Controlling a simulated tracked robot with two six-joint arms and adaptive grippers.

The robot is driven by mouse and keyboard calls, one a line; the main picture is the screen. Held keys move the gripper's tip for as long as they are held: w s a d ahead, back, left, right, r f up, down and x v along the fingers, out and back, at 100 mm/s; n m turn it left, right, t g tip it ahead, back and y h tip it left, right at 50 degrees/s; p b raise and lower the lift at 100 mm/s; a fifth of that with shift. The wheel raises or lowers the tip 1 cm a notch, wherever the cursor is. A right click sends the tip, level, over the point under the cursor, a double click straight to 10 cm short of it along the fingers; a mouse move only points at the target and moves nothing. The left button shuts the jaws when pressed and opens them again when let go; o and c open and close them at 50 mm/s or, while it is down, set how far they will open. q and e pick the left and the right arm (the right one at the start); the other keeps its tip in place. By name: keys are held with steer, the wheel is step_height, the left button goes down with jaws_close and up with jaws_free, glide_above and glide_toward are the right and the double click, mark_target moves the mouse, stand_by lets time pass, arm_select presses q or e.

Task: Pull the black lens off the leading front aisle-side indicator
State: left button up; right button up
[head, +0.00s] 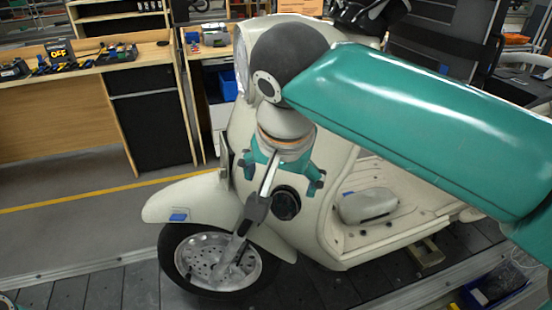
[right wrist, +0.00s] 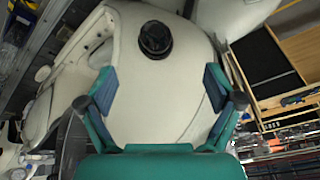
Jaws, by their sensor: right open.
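The black lens (head: 286,203) is a round dark disc on the front of the cream scooter (head: 190,200). In the right wrist view the black lens (right wrist: 155,38) stands out from the pale panel, near the top middle. My right gripper (head: 283,179) is open in front of the scooter, its fingers spread just above the lens in the head view. In the right wrist view the open, empty right gripper (right wrist: 160,88) has its two fingers apart, with the lens beyond the fingertips. I see no contact with the lens.
The scooter's front wheel (head: 215,262) stands on the dark slat conveyor (head: 110,290). Blue tabs (head: 179,217) mark the front fender. A wooden workbench (head: 60,120) with tools is behind at left. The grey floor between bench and conveyor is clear, with a yellow line.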

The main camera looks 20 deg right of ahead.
steer(key=r, duration=0.2)
arm_select(q)
steer(key=shift+w+d+f, duration=0.2)
steer(key=shift+w+d, duration=0.05)
steer(key=shift+w, duration=0.15)
arm_select(e)
glide_toward(282, 210)
steer(key=shift+m, duration=0.3)
steer(key=x, duration=1)
steer(key=shift+w+d+r, duration=0.15)
steer(key=shift+c, duration=0.2)
steer(key=c, duration=1.1)
arm_select(q)
steer(key=shift+f+b, duration=0.15)
steer(key=shift+b, duration=0.25)
arm_select(e)
steer(key=shift+s, duration=0.2)
